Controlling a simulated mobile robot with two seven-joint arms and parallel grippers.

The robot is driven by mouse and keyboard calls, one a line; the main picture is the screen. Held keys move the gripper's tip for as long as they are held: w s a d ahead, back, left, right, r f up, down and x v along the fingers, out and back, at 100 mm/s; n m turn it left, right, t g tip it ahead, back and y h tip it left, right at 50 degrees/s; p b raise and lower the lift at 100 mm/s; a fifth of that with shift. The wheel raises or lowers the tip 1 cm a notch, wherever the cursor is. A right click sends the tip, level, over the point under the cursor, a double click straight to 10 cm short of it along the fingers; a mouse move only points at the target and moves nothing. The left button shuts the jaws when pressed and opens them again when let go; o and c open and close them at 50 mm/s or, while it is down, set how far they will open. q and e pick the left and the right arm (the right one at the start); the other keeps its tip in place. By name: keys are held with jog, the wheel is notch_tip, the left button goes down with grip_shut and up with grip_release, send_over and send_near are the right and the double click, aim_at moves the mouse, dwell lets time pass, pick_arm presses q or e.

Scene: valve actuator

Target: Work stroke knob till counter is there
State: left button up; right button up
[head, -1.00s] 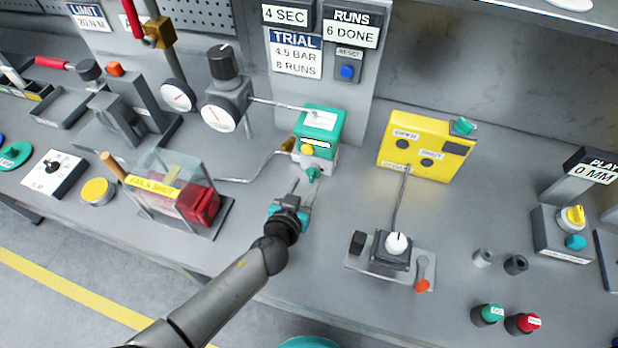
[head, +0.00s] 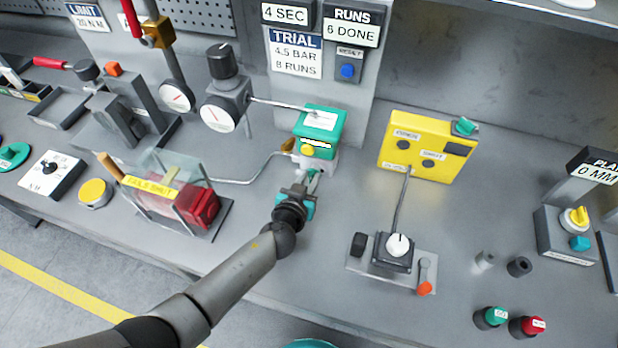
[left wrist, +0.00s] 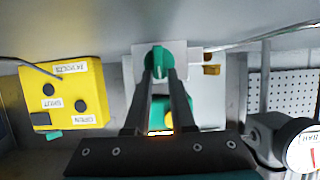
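The stroke knob, a small teal knob (left wrist: 158,60), sits low on the front of the valve actuator, which has a teal top (head: 322,124) and a yellow button. My left gripper (head: 307,176) is at this knob, partly covering it in the head view. In the left wrist view its two dark fingers (left wrist: 160,76) reach either side of the knob; whether they press on it is unclear. The counter (head: 353,29) reads RUNS 6 DONE. The trial card (head: 296,55) reads 4.5 BAR, 8 RUNS. My right gripper is not in view.
A yellow control box (head: 425,146) stands right of the actuator. A knob plate (head: 392,262) lies in front of that box. A clear-shielded red unit (head: 170,190) stands to the left, and a gauge (head: 219,114) behind it. Bench between the actuator and the knob plate is clear.

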pick_arm(q)
grip_shut()
dwell(0.4)
jog(key=m+b, duration=0.1)
jog(key=m+y+b, duration=0.1)
jog(key=b, duration=0.1)
jog(key=shift+s+d+f+t+y, duration=0.15)
jog(key=shift+d+f+t+y, duration=0.15)
jog(key=shift+d+t, duration=0.1)
jog(key=shift+s+d+m+t+y+b, duration=0.15)
jog(key=shift+m+y+b, duration=0.1)
jog(key=shift+m+b, duration=0.3)
jog(key=shift+w+m+t+y+b, duration=0.1)
jog(key=shift+m+y+b, duration=0.1)
jog(key=shift+m+b, duration=0.35)
jog(key=shift+s+d+m+t+y+b, duration=0.15)
jog(key=shift+m+y+b, duration=0.15)
jog(key=shift+b, duration=0.5)
jog(key=shift+w, duration=0.1)
jog(key=shift+o, duration=2.2)
grip_release()
jog(key=shift+r, duration=0.1)
